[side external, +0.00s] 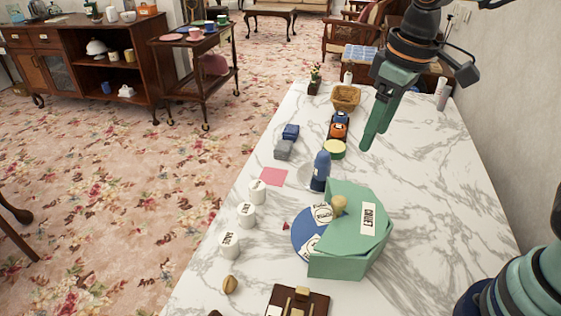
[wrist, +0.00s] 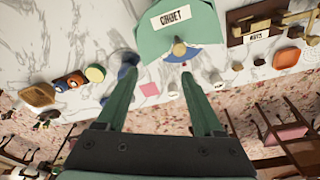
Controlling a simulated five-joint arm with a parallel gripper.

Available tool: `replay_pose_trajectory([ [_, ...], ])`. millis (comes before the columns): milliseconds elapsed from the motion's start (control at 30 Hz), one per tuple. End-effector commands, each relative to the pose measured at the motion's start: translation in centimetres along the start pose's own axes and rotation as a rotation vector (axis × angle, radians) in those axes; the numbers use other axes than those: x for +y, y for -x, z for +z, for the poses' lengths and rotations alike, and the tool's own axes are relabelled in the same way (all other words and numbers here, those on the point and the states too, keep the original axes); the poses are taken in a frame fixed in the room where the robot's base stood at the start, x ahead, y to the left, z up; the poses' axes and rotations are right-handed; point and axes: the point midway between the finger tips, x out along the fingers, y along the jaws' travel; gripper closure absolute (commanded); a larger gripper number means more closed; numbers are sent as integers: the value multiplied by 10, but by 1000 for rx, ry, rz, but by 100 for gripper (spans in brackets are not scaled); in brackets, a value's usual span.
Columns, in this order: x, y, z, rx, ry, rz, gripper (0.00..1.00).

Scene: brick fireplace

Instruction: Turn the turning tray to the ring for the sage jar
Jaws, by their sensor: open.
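The turning tray (side external: 301,231) is a blue disc mostly hidden under a green cover (side external: 345,265) labelled "CRUET". Two white ring labels show on the disc's exposed part; their words are hard to read. A tan knob (side external: 340,205) stands at the cover's open edge. In the wrist view, the knob (wrist: 179,48) and a slice of blue tray (wrist: 205,54) show beyond the fingers. Three white jars (side external: 246,214) stand left of the tray; the nearest jar (side external: 229,246) seems to read "SAGE". My gripper (side external: 366,148) is open and empty, above the table behind the tray.
A dark blue bottle (side external: 320,170) stands close behind the tray. A pink sheet (side external: 273,177), blue and grey blocks (side external: 284,150), a green-sided tin (side external: 334,150) and a basket (side external: 346,98) lie farther back. A brown wooden stand (side external: 298,303) is in front. Marble right of the tray is clear.

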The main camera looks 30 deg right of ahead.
Motion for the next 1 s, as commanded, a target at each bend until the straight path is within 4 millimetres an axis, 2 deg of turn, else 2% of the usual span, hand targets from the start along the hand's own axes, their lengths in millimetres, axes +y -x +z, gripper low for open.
replay_pose_trajectory([
  [33,-10,-6,-7,-42,44,-9,31],
  [200,-33,-17,-20,-130,139,-26,31],
  [433,-42,-26,-23,-166,176,-32,31],
  [533,-42,-36,-21,-167,176,-32,31],
  [1000,-42,-119,-6,-168,174,-32,31],
])
